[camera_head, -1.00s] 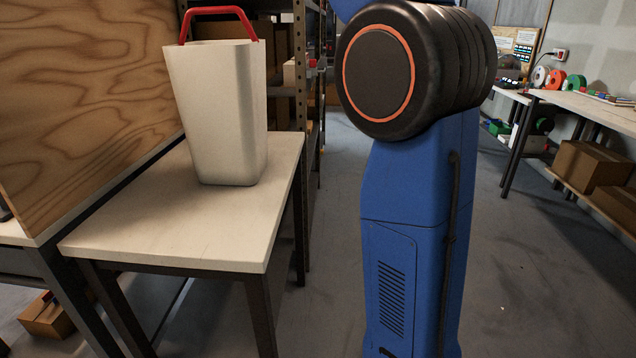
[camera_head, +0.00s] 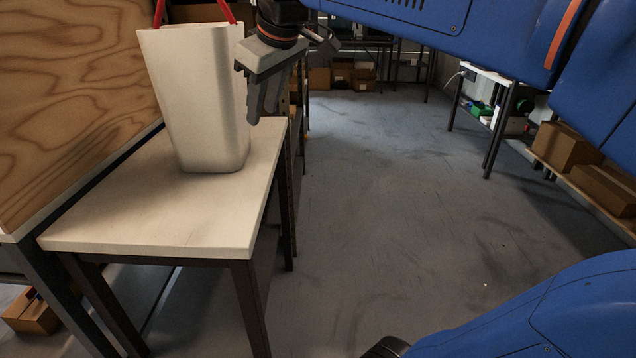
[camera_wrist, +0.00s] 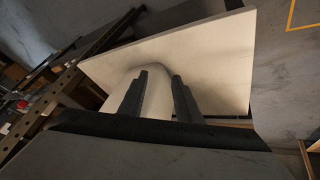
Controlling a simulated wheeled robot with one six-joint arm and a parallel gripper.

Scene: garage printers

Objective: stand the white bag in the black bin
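The white bag (camera_head: 195,105), tall and tapered with a red handle (camera_head: 225,12), stands upright on a pale-topped table (camera_head: 150,220). The top of its handle is cut off by the head view's upper edge. My gripper (camera_head: 266,108) is at the bag's upper right side, fingers pointing down. In the wrist view my gripper's two dark fingers (camera_wrist: 160,98) are apart, with the bag's pale body (camera_wrist: 155,100) showing between and beyond them. I cannot tell whether a finger touches the bag. I do not see the black bin in any view.
A plywood panel (camera_head: 70,100) stands close at the bag's left. Metal shelving (camera_head: 296,100) is behind the table. Cardboard boxes (camera_head: 563,148) sit on a low shelf at right. The grey floor (camera_head: 400,200) in the middle is clear.

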